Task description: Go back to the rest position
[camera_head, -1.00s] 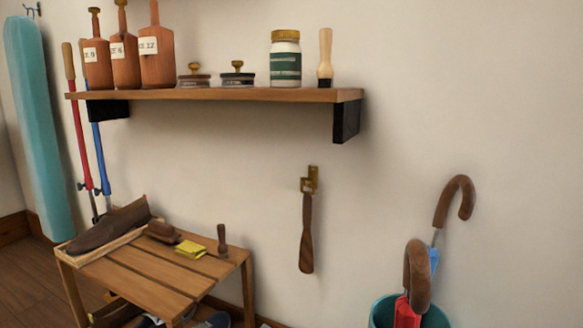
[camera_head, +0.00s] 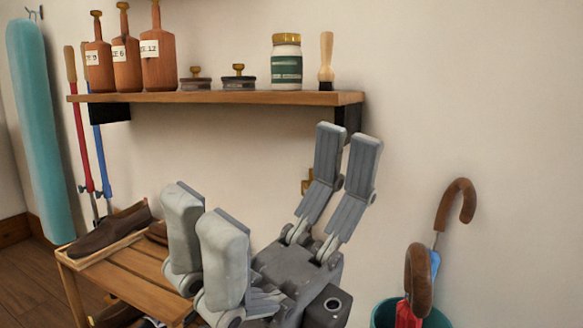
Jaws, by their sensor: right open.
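My right gripper (camera_head: 275,180) is in the lower middle of the head view, pointing up. Its grey fingers are spread wide apart, and nothing is between them. It is in front of the wall and the right part of the slatted wooden bench (camera_head: 130,287). It hides the hanging shoehorn, except for a bit of its brass hook (camera_head: 306,186). It also covers the yellow cloth and the small upright wooden tool on the bench. My left gripper is not in view.
The wall shelf (camera_head: 220,97) holds bottles, tins, a jar (camera_head: 286,62) and a brush (camera_head: 326,62). One fingertip overlaps its right bracket in the picture. A brown shoe (camera_head: 110,232) lies on the bench. Umbrellas stand in a teal bin (camera_head: 435,318) at right. The upper right wall is bare.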

